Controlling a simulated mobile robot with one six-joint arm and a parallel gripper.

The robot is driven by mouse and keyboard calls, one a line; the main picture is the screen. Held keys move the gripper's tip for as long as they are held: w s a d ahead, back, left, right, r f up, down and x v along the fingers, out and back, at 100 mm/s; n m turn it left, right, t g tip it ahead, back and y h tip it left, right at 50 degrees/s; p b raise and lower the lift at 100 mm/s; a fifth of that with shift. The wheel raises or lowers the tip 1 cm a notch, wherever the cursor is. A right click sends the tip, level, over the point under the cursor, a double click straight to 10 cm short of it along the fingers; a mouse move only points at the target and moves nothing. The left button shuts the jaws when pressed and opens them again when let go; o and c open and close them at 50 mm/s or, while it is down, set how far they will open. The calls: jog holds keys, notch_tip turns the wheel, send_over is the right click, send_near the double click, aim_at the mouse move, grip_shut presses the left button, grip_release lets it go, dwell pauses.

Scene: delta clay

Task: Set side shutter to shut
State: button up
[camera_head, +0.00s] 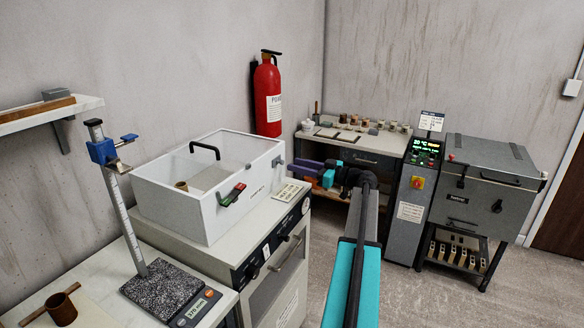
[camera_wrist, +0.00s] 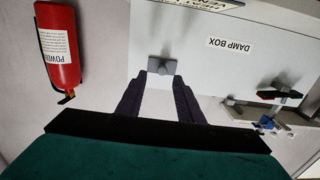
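The white damp box (camera_head: 190,205) stands on the counter at left centre in the head view. A small grey knob (camera_head: 277,161) sits on its right end; in the wrist view the grey knob (camera_wrist: 161,74) stands on the pale wall (camera_wrist: 185,30). I take this knob to be on the side shutter; the shutter's position cannot be told. My gripper (camera_head: 293,165) is level with the knob, its dark fingers pointing left toward it. In the wrist view my gripper (camera_wrist: 159,76) is open, with a fingertip on either side of the knob. Contact cannot be told.
A black, red and green handle (camera_head: 232,195) juts from the box front. A red fire extinguisher (camera_head: 267,95) hangs behind the box. A bench (camera_head: 352,150) with small pots stands behind my arm. A grey kiln (camera_head: 490,185) and control cabinet (camera_head: 413,205) stand right.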

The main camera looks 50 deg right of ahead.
jog(key=b+v, duration=0.2)
jog(key=v, duration=0.7)
jog(key=shift+s, duration=0.4)
